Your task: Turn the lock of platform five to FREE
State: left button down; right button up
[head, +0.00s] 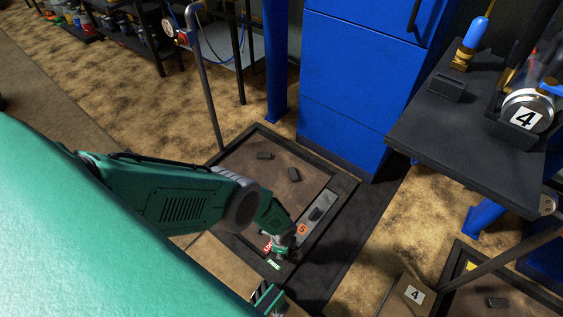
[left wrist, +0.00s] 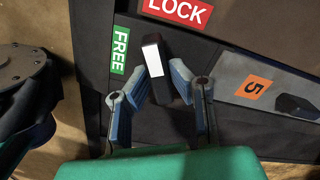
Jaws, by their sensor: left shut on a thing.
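Platform five (head: 245,160) is a brown plate in a dark floor frame, with an orange 5 label (head: 303,230) on its grey strip; the label also shows in the left wrist view (left wrist: 254,86). The lock handle (left wrist: 155,62) is a dark bar with a white stripe. It points up between the green FREE label (left wrist: 120,50) and the red LOCK label (left wrist: 176,10), slightly tilted. My left gripper (left wrist: 160,80) is shut on the handle, one blue-grey finger on each side. In the head view my left gripper (head: 284,246) hides the handle.
A blue cabinet (head: 350,80) stands behind the platform. A post with a gauge (head: 205,90) rises at the platform's left corner.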

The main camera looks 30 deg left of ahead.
pick_arm(q)
jog(key=n, duration=0.6)
jog(key=shift+w+d, duration=0.1)
jog(key=shift+w, duration=0.05)
jog(key=n, duration=0.6)
jog(key=shift+r, duration=0.1)
jog(key=shift+w+n, duration=0.1)
jog(key=shift+n, duration=0.2)
jog(key=c, duration=1.5)
grip_release()
jog(key=shift+r, duration=5.9)
